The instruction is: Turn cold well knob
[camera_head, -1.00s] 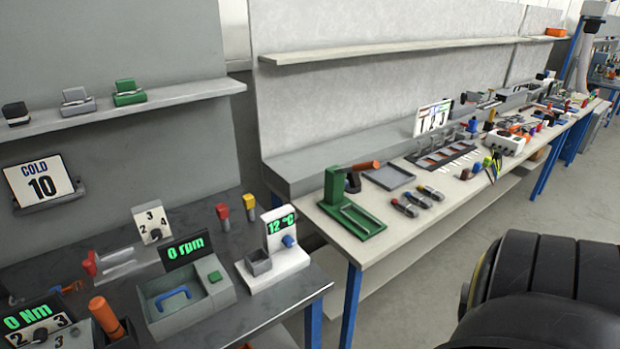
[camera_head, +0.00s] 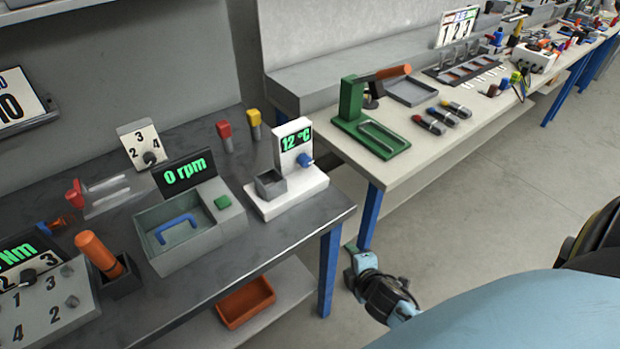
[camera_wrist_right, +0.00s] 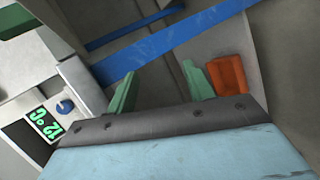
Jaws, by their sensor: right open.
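The cold well is a white unit (camera_head: 287,190) with a small grey square well (camera_head: 270,184) and a green display reading 12 °C (camera_head: 296,140). It stands at the right end of the dark table. Its blue knob (camera_head: 305,160) is on the panel below the display. In the right wrist view the knob (camera_wrist_right: 65,107) and display (camera_wrist_right: 42,121) show at the left. My right gripper (camera_head: 350,262) is low beside the table's front right leg, apart from the knob. Its green fingers (camera_wrist_right: 160,80) are spread with nothing between them. My left gripper is not in view.
An orange bin (camera_head: 246,302) lies on the lower shelf. A second bench with a green press (camera_head: 368,125) stands behind to the right. Floor is free before it.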

